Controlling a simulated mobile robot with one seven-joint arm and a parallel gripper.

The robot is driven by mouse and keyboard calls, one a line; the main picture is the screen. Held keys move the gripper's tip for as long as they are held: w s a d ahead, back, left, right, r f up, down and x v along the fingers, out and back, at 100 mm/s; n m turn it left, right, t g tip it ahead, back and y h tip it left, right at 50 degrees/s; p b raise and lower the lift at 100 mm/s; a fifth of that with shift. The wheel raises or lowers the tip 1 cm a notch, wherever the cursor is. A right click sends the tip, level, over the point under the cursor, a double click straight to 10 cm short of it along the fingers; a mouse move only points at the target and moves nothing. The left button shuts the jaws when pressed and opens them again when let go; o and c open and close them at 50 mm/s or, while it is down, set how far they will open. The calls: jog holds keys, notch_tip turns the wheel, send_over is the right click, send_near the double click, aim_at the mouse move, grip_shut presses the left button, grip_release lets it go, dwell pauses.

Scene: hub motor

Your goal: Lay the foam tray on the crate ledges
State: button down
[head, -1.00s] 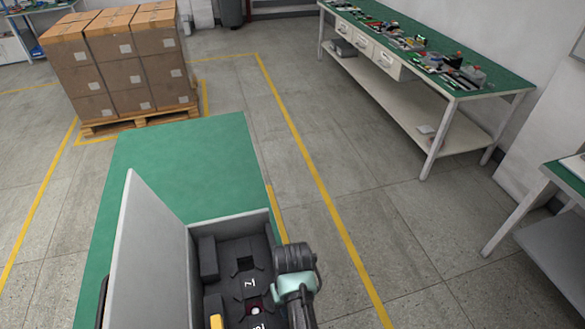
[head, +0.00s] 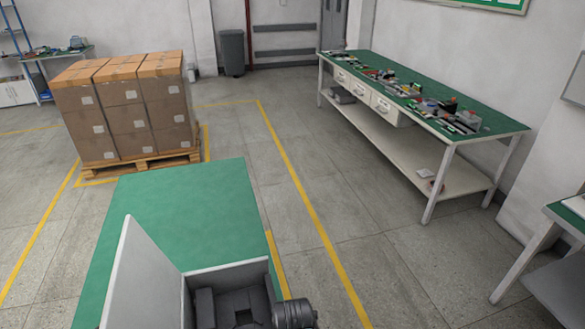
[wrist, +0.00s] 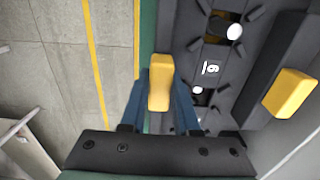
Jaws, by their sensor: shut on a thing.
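The foam tray (wrist: 186,58) is dark grey, with slots, a number label and two yellow grips. My gripper (wrist: 160,92) is shut on the near yellow grip (wrist: 160,70) in the wrist view, with a blue finger on each side. The other yellow grip (wrist: 290,93) is free at the right. In the head view the pale grey crate (head: 228,276) stands at the bottom edge with its lid (head: 142,275) upright on the left. Dark foam shows inside it. The ledges are hidden, and I cannot tell whether the tray touches them.
The crate stands on a green tabletop (head: 185,200), clear beyond it. Stacked cartons (head: 125,110) on a pallet stand behind. A long workbench (head: 425,105) with parts is at the right. Open floor with yellow lines lies between.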

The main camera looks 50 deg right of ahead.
jog(key=shift+f, duration=0.25)
jog(key=c, duration=0.6)
grip_release()
jog(key=shift+o, duration=0.2)
notch_tip(320, 180, up, 13)
dwell(0.4)
